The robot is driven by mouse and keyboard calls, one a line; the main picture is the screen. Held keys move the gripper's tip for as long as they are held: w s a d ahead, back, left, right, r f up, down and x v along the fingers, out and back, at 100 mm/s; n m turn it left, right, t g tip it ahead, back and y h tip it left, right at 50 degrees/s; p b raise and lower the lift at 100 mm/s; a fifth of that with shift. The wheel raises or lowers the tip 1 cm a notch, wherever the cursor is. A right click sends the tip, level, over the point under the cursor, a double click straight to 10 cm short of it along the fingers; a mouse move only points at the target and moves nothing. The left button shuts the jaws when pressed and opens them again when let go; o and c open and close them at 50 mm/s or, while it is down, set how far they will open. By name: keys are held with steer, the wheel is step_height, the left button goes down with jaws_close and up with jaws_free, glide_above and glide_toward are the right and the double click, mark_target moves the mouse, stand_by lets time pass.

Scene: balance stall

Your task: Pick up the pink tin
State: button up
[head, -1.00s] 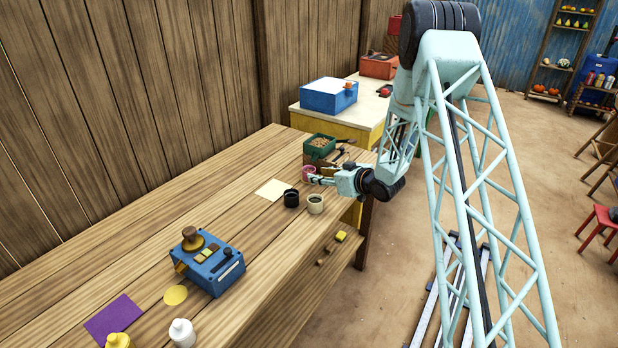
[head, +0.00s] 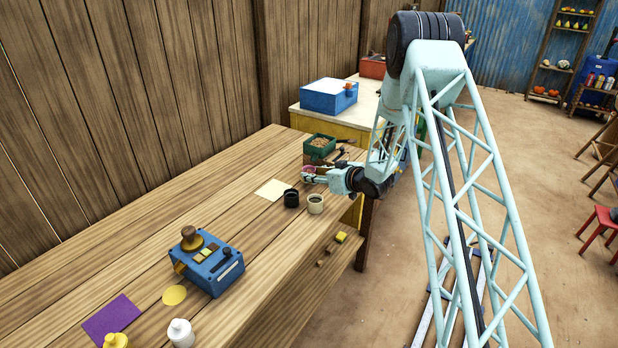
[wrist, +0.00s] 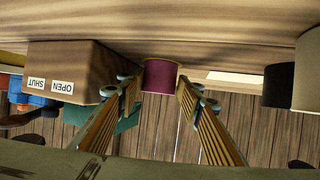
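The pink tin (wrist: 160,76) stands upright in the wrist view, at the tips of my gripper's two fingers. In the head view only a small part of the tin (head: 307,168) shows beside my gripper (head: 309,178), low over the far end of the wooden bench. My gripper (wrist: 160,92) is open, with one finger on each side of the tin. Narrow gaps seem to remain between the fingers and the tin, and I cannot tell whether either finger touches it.
A black cup (head: 291,199) and a cream cup (head: 316,204) stand near the gripper, by a pale yellow sheet (head: 272,190). A green box (head: 319,147) stands behind the tin. A blue device (head: 209,268) sits nearer on the bench (head: 150,230). The bench middle is clear.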

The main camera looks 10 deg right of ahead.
steer(key=shift+b+x, duration=0.3)
steer(key=shift+x, duration=1.3)
steer(key=shift+d, duration=0.1)
steer(key=c, duration=0.6)
steer(key=shift+o, duration=0.2)
steer(key=shift+r, duration=0.15)
